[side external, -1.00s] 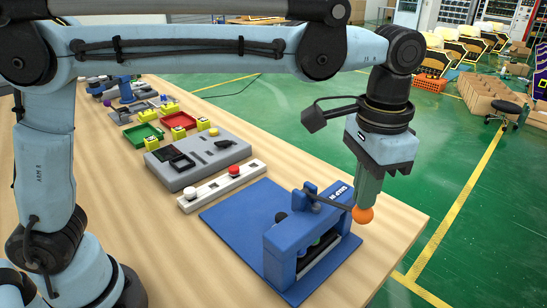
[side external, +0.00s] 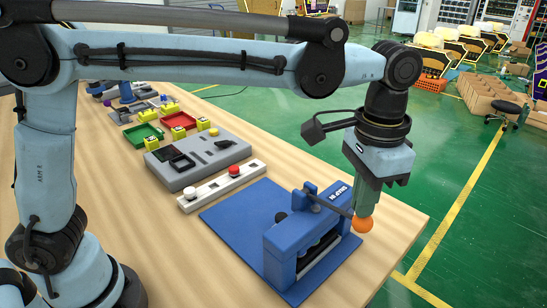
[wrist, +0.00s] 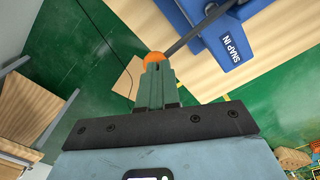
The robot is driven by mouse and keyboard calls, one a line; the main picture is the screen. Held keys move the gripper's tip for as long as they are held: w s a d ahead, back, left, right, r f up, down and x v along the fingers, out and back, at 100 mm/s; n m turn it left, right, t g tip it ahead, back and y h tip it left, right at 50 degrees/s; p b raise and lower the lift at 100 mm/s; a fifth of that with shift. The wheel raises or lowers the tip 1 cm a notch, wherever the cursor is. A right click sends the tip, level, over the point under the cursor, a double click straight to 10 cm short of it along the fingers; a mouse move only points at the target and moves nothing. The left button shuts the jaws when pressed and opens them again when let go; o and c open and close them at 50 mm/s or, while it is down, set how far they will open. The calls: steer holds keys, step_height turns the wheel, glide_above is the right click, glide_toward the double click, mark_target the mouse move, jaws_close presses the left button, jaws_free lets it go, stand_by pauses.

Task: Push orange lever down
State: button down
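The orange ball knob (side external: 362,224) sits at the end of a dark lever arm (side external: 333,207) on the blue "SNAP IN" device (side external: 290,245). The lever slopes down from its pivot toward the knob, which hangs past the device's right side. My gripper (side external: 367,212) points down with its fingers together, its tips at the top of the knob and seemingly touching it. In the wrist view the fingers (wrist: 158,72) are side by side, with the knob (wrist: 155,58) just beyond the tips, partly hidden by them. The fingers do not appear to be around the knob.
A white strip with a red button (side external: 233,170) and a grey panel (side external: 205,160) lie left of the device. Red and green trays and yellow blocks stand farther back. The table's right edge (side external: 400,190) is close to the knob, with green floor beyond.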

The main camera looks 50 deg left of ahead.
steer(key=shift+f, duration=1)
steer(key=shift+r, duration=0.1)
step_height(320, 180, up, 11)
stand_by(1.4)
steer(key=s+a+f+n+t+h, duration=0.1)
steer(key=a+f+n+t, duration=0.2)
steer(key=a, duration=1)
steer(key=s+a+f+n+t, duration=0.1)
steer(key=s+a+f+t, duration=0.1)
steer(key=a+f, duration=0.3)
steer(key=s+a+f+n+t+y, duration=0.1)
steer(key=s+a+f+n+t, duration=0.1)
steer(key=s+a+f, duration=0.3)
steer(key=shift+a+f, duration=0.3)
steer(key=shift+a, duration=0.45)
